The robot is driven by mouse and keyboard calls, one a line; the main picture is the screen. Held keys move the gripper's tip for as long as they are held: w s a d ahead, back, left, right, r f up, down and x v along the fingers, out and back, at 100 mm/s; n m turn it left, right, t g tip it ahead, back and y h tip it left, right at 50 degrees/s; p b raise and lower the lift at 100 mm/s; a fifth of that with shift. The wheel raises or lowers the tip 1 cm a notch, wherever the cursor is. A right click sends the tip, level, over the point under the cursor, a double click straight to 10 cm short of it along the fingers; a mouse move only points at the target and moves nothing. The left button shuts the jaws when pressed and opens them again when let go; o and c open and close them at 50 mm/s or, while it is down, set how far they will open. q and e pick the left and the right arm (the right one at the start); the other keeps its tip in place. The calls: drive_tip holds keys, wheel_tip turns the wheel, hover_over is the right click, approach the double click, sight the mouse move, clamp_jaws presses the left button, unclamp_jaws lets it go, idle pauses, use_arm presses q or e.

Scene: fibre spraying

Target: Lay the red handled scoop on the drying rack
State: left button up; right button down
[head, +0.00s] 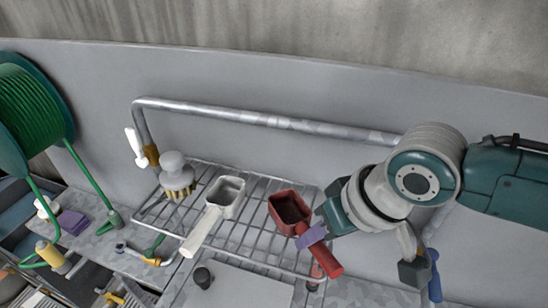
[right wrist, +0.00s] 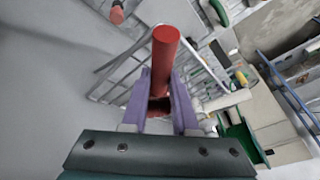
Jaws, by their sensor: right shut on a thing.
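The red handled scoop (head: 289,208) is over the right part of the wire drying rack (head: 241,240) in the head view. Its handle points toward the lower right. My right gripper (head: 311,237) is shut on the scoop, with its purple fingers across the handle near the bowl. In the right wrist view the red handle (right wrist: 165,52) rises between the two purple fingers (right wrist: 160,100). I cannot tell whether the scoop touches the rack wires. My left gripper does not show.
A white scoop (head: 227,194) and a round brush (head: 177,174) sit on the rack, left of the red scoop. A metal pipe (head: 260,118) runs along the wall behind. A green hose reel (head: 35,108) stands at the far left. A blue-handled tool (head: 434,275) is at the right.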

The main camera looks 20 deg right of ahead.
drive_tip(key=shift+f, duration=0.2)
drive_tip(key=c, duration=0.7)
unclamp_jaws()
drive_tip(key=shift+r, duration=0.1)
drive_tip(key=v, duration=1.1)
drive_tip(key=s+a+n, duration=0.2)
drive_tip(key=s+a, duration=0.2)
drive_tip(key=s, duration=0.3)
drive_tip(key=s+d+h, duration=0.1)
drive_tip(key=s+d, duration=0.1)
drive_tip(key=s+d+m, duration=0.1)
drive_tip(key=s, duration=0.2)
drive_tip(key=s+d+f+h, duration=0.1)
drive_tip(key=s+d, duration=0.1)
drive_tip(key=shift+s+d+m+h, duration=0.3)
drive_tip(key=shift+s, duration=0.1)
